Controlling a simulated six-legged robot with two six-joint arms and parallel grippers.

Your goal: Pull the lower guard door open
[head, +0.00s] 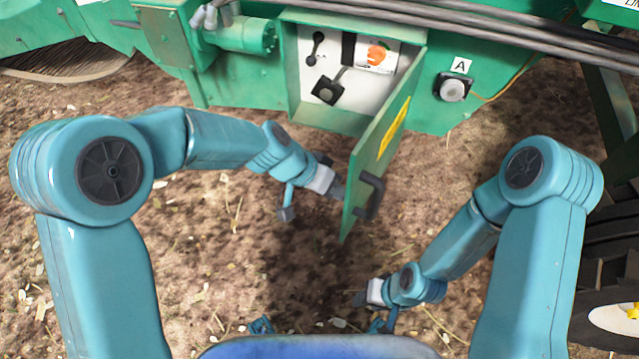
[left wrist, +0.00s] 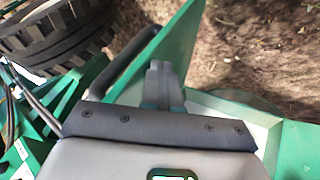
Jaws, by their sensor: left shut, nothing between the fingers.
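The green guard door (head: 376,152), with a yellow label, stands swung out from the cabinet (head: 293,75), hinged on the cabinet's right side. Its dark handle (head: 371,196) is on the outer face near the free edge. My left gripper (head: 338,192) is shut and empty, at the door's inner side near that edge; whether it touches the door is unclear. In the left wrist view, the shut fingers (left wrist: 160,82) lie over the green door (left wrist: 187,45), with the handle (left wrist: 122,72) to their left. My right gripper (head: 363,294) is low, near the ground; its fingers are too small to read.
The open cabinet shows a white panel with black switches (head: 326,91). Cables (head: 440,20) cross above. A wheel (head: 612,265) stands at right. Bare ground (head: 225,240) lies below the cabinet.

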